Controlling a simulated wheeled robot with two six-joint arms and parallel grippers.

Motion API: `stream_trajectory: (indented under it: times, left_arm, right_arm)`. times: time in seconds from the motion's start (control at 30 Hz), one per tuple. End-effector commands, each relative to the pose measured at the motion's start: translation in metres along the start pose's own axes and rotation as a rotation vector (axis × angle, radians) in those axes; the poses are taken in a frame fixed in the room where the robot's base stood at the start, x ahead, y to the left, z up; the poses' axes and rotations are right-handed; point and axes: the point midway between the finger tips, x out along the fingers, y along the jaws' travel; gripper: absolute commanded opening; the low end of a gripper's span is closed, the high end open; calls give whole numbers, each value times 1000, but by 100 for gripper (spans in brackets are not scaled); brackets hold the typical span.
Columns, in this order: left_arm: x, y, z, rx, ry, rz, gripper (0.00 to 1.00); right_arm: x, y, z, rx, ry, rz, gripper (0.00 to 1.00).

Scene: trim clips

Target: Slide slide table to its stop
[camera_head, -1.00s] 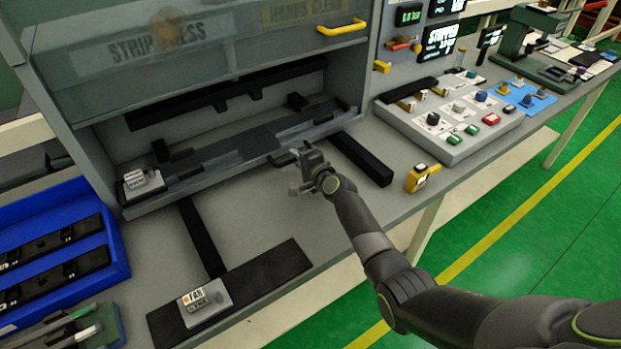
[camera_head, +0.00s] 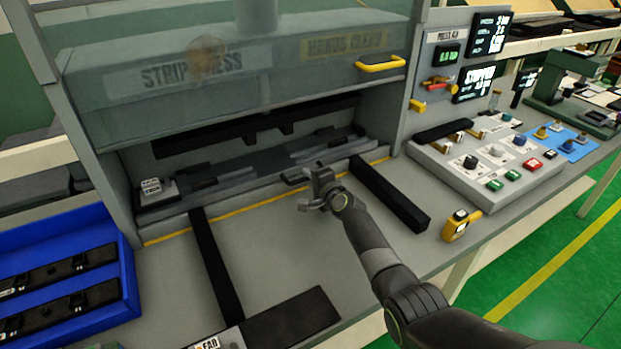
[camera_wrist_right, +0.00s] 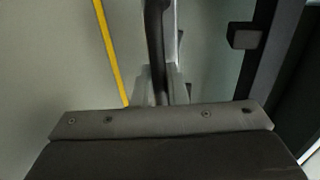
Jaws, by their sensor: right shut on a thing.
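The slide table (camera_head: 240,191) is a grey plate with dark fixtures, sitting inside the press opening under the clear guard. A dark handle (camera_head: 295,178) sticks out from its front edge. My right gripper (camera_head: 312,196) is at this handle, shut on it. In the right wrist view the dark handle bar (camera_wrist_right: 154,40) runs down between the fingers of my right gripper (camera_wrist_right: 160,88). The table's back edge is in shadow, so its contact with a stop cannot be seen. My left gripper is not in view.
Two black rails (camera_head: 218,265) (camera_head: 390,194) run forward over the bench. A yellow line (camera_head: 200,228) lies in front of the slide table. A blue bin (camera_head: 125,275) stands left; a button panel (camera_head: 490,170) and a yellow device (camera_head: 458,226) stand right. The guard's yellow handle (camera_head: 380,64) is above.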

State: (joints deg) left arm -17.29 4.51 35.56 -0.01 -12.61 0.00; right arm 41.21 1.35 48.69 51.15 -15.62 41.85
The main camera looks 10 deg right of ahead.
Motion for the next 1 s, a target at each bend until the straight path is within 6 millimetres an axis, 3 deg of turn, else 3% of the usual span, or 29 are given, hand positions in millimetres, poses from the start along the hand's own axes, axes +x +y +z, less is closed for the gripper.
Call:
stream_trajectory:
  times: [0.03, 0.07, 0.1, 0.2, 0.57, 1.0]
  left_arm:
    - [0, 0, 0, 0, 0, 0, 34]
    - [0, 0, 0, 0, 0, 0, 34]
    - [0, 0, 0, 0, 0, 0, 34]
    - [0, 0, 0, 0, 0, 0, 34]
    - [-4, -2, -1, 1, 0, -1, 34]
    - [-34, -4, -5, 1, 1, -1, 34]
  right_arm:
    - [1, -6, 0, -2, 2, -9, 0]
    - [1, -6, 0, -2, 2, -10, 15]
    - [1, -6, 0, -2, 2, -10, 20]
    - [1, -5, 0, -2, 1, -8, 30]
    - [-4, -3, 0, -2, 1, -5, 30]
    - [-58, -4, 0, -1, 1, -4, 30]
